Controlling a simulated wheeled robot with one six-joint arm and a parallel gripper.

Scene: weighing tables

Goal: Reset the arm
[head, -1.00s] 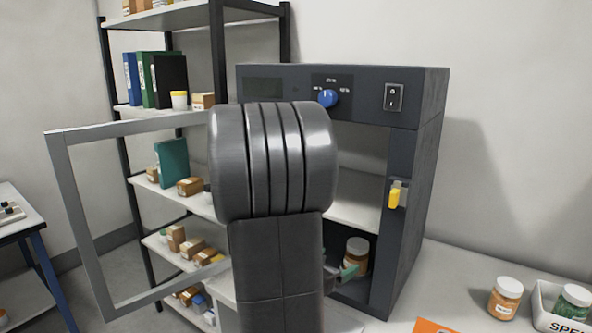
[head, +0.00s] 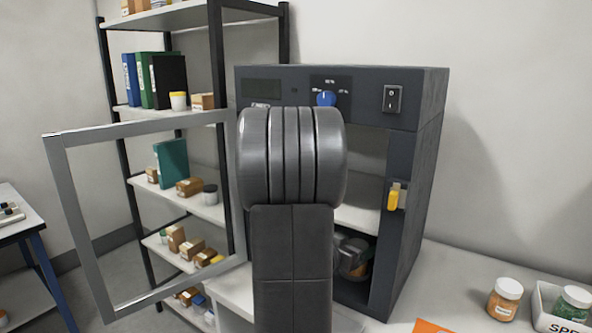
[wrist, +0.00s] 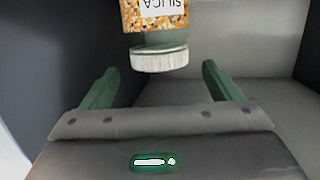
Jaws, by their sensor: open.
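My gripper (wrist: 159,68) is open and empty inside the lower compartment of the dark cabinet (head: 434,180). Its two green fingers are spread apart in the wrist view. A silica jar (wrist: 158,25) with a white lid (wrist: 160,58) and a printed label shows upside down there, just beyond and between the fingertips, with gaps on both sides. In the head view, the dark end of my arm covers most of the jar, and only a bit of its orange contents shows. The cabinet's framed glass door (head: 82,230) stands open to the left.
A shelf rack (head: 120,165) with binders and boxes stands behind the door. On the right of the bench (head: 455,265) are a jar with orange contents (head: 505,298), a white bin (head: 545,310) holding a green jar, and an orange card (head: 432,326).

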